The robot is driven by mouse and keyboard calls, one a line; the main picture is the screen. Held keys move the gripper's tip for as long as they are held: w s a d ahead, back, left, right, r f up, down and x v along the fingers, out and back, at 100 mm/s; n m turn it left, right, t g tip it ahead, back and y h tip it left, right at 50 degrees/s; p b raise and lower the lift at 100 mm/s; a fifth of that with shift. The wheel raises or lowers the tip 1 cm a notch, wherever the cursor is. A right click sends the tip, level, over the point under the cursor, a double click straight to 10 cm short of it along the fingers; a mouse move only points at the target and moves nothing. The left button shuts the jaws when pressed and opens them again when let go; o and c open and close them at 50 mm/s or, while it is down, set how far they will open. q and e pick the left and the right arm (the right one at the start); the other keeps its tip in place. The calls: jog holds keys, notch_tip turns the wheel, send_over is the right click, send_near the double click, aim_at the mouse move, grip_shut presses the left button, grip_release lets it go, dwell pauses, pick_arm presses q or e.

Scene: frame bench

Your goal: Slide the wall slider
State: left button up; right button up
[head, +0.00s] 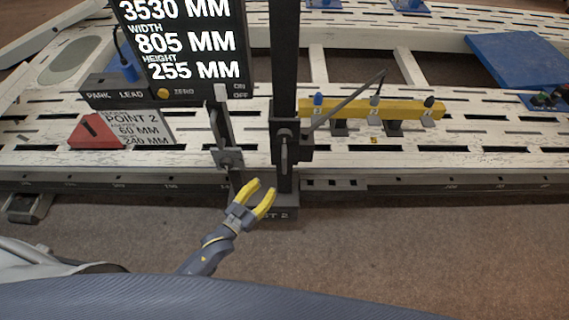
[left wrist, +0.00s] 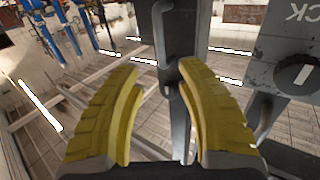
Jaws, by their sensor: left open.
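A dark upright post (head: 285,60) stands at the bench's front rail, with a block-like carriage (head: 290,135) and a vertical handle on it. To its left, a smaller upright slide (head: 222,130) with a pale top sits below the ON/OFF marks. I cannot tell which one is the wall slider. My left gripper (head: 263,187) is open and empty, low in front of the post's foot. In the left wrist view, a grey bar handle (left wrist: 159,35) on an upright shows between and beyond the open yellow fingers (left wrist: 160,70). My right gripper is not in view.
A display panel (head: 185,40) stands at upper left, with a red block (head: 97,131) and a label card below it. A yellow bar (head: 375,108) with several clamps lies right of the post. The slotted white bench fills the back. The floor in front is clear.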

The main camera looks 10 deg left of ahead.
aim_at(283, 166)
pick_arm(q)
jog(key=x, duration=1.2)
jog(key=shift+w+d, duration=0.15)
jog(key=shift+w, duration=0.2)
jog(key=shift+c, duration=0.2)
grip_shut()
